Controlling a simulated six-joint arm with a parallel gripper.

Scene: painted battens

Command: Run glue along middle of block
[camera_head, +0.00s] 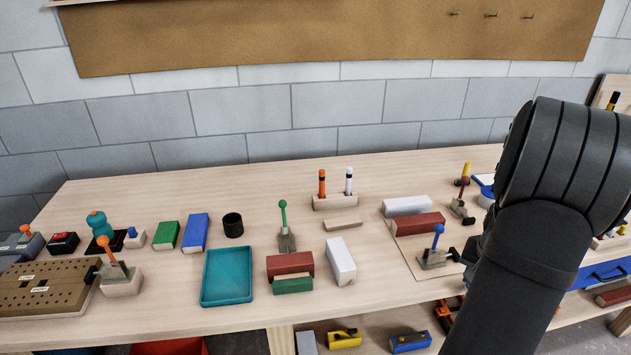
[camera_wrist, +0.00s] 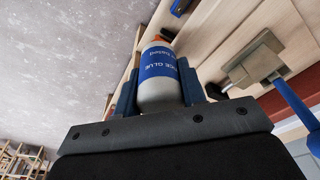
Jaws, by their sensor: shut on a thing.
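My gripper (camera_wrist: 160,88) is shut on a glue bottle (camera_wrist: 158,92), which is white with a blue label and an orange-brown tip. The bottle is held with its tip pointing away from the wrist camera. A blue-handled toggle clamp (camera_head: 435,258) stands in front of the red block. In the wrist view a clamp (camera_wrist: 255,68) and a red block (camera_wrist: 285,90) are right of the bottle. No glue line is discernible.
A red block (camera_head: 290,263), a green block (camera_head: 293,286) and a white block (camera_head: 341,261) lie near a green-handled clamp (camera_head: 286,238). A teal tray (camera_head: 227,303) is to their left. Two markers stand in a holder (camera_head: 335,202). The right side is crowded.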

